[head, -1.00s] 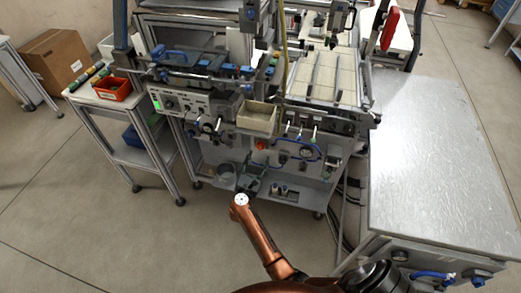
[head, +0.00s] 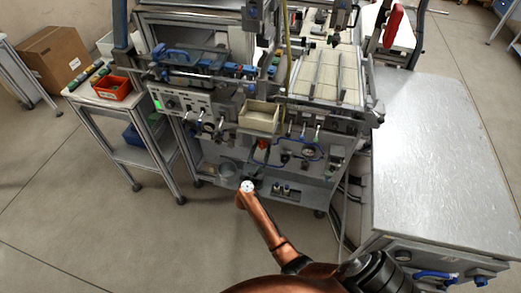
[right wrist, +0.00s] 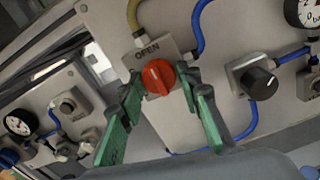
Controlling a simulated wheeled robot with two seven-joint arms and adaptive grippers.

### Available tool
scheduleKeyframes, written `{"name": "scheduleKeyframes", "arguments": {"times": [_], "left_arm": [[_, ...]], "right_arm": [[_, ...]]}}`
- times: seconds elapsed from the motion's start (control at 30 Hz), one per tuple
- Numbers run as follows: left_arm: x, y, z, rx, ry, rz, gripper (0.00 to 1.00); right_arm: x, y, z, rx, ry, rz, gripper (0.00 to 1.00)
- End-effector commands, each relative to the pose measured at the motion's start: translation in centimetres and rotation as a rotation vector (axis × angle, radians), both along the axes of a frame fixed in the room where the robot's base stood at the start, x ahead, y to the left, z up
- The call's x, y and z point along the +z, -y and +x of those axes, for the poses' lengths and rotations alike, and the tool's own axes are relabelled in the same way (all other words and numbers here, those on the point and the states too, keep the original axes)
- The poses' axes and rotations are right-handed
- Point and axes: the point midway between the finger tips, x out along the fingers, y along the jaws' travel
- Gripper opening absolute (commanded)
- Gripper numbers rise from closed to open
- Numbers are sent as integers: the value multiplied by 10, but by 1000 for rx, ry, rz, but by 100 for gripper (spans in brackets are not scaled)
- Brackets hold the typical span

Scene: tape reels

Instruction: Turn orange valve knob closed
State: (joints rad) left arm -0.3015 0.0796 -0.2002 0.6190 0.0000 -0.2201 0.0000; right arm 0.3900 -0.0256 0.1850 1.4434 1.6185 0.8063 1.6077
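The orange valve knob (right wrist: 159,77) is on a grey plate marked OPEN (right wrist: 148,50) in the right wrist view. Its pointer mark is tilted in the picture. My right gripper (right wrist: 161,86) is open, with one green finger on each side of the knob. The right fingertip is very close to the knob; I cannot tell whether either finger touches it. In the head view the knob (head: 263,145) is a small orange spot on the machine's front, just above the dark right gripper (head: 258,157). My left gripper is not in view.
A black knob (right wrist: 257,81) and blue hoses (right wrist: 200,25) are right of the valve; gauges sit at both sides. A beige bin (head: 259,117) sticks out above the valve. A grey table (head: 440,165) stands at right.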

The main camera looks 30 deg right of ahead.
Motion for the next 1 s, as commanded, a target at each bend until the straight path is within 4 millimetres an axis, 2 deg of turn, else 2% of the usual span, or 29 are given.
{"name": "scheduleKeyframes", "arguments": {"times": [0.03, 0.33, 0.67, 1.0], "left_arm": [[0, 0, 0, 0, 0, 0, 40], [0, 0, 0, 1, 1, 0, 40], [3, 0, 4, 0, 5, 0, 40], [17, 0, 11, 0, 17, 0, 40]], "right_arm": [[0, 0, 0, -2, 0, 0, 26], [-1, 0, 0, -2, -2, 0, 5], [0, -2, 0, -1, -40, -31, 5], [1, -2, 0, 0, -223, -184, 5]]}}
